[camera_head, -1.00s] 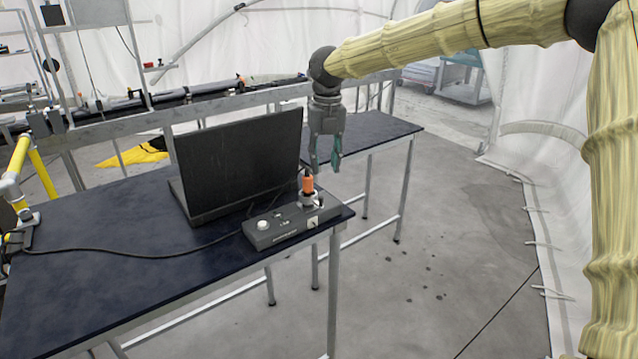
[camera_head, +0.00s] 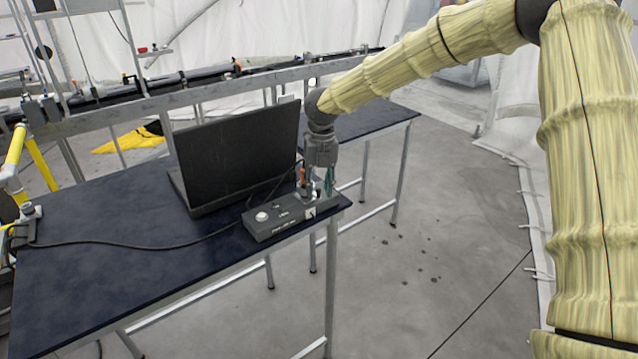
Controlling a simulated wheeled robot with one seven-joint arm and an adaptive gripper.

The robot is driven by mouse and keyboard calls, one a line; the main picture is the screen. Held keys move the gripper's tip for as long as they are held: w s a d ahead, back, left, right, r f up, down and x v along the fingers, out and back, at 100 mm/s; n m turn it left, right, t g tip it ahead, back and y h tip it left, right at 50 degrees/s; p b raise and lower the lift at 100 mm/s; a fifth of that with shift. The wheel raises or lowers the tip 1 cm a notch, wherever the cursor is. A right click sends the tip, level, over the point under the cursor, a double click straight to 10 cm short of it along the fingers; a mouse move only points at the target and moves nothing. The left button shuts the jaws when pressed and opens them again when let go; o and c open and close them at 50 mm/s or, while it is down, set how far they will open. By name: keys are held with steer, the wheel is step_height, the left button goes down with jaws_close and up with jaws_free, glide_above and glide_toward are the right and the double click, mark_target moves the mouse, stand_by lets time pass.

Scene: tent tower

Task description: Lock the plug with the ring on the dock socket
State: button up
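The dock (camera_head: 290,217) is a grey box with a white round knob, lying at the right end of the dark table. The orange plug (camera_head: 302,176) stands upright at its socket on the far right part of the dock. The ring (camera_head: 304,191) is a light band low around the plug, mostly hidden. My gripper (camera_head: 319,186) points down just at the plug, its fingertips low near the ring. One finger partly covers the plug. The fingers look apart, but whether they grip the ring or plug is not clear.
A black laptop (camera_head: 236,156) stands open on the table (camera_head: 120,230) just behind the dock. A dark cable (camera_head: 140,252) runs left across the tabletop. A second table (camera_head: 385,130) stands behind, with free floor at the right.

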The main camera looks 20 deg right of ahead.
steer(key=shift+w+f, duration=0.15)
steer(key=shift+f, duration=0.05)
steer(key=shift+r, duration=0.1)
jaws_close()
